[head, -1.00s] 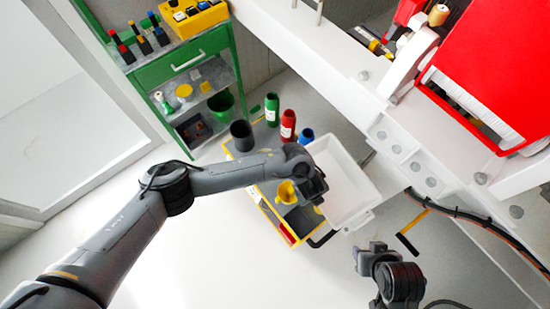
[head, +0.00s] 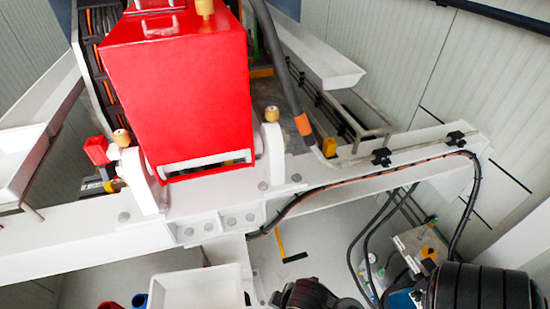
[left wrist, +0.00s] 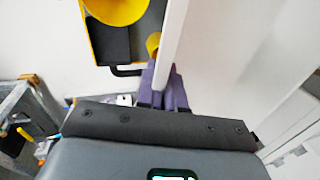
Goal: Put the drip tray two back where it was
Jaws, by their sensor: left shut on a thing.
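A white rectangular drip tray (head: 200,290) shows at the bottom of the head view, cut off by the picture's lower edge. In the left wrist view, my left gripper (left wrist: 165,88) has its purple fingers shut on a thin white wall, the tray's edge (left wrist: 177,30). My left arm is outside the head view. The dark wrist of my right arm (head: 312,294) shows at the bottom of the head view, to the right of the tray and apart from it. I cannot make out its fingers.
A white beam (head: 100,235) crosses behind the tray, with a red pump housing (head: 180,90) above it. Another white tray-like piece (head: 20,165) is at far left. Red (head: 110,305) and blue containers (head: 139,300) stand left of the tray.

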